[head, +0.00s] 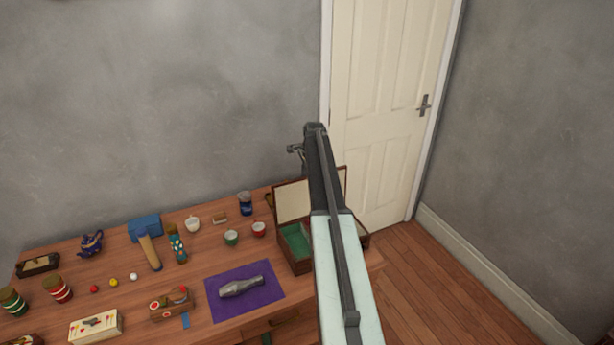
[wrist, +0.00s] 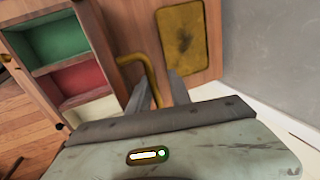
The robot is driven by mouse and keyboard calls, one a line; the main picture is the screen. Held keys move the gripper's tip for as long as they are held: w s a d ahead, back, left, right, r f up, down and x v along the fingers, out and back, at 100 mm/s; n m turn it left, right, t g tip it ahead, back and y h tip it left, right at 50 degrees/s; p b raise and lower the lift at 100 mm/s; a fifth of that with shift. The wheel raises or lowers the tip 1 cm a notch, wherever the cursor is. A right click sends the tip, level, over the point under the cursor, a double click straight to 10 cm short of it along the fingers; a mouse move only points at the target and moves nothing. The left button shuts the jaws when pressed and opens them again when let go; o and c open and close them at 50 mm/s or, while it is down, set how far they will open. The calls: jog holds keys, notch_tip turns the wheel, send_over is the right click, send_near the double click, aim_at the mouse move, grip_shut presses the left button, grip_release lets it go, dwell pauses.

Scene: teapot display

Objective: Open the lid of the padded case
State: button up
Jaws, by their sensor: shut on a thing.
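The padded case (head: 297,268) is a wooden box at the right end of the table. Its lid (head: 291,203), with a cream lining, stands raised behind it in the head view; my arm hides the right part of both. In the wrist view, green, red and white compartments (wrist: 85,62) show at upper left. My gripper (wrist: 158,82) is shut on a bent brass handle (wrist: 150,72) beside a wooden panel with a brass plate (wrist: 182,42). Whether this panel is part of the lid I cannot tell. The head view hides the fingertips.
A grey wall rises behind. A white door (head: 385,110) stands beyond my arm.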

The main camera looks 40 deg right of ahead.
jog(key=shift+w+f, duration=0.1)
jog(key=shift+w, duration=0.2)
jog(key=p+v, duration=0.8)
jog(key=shift+s+p, duration=0.3)
jog(key=shift+p, duration=0.05)
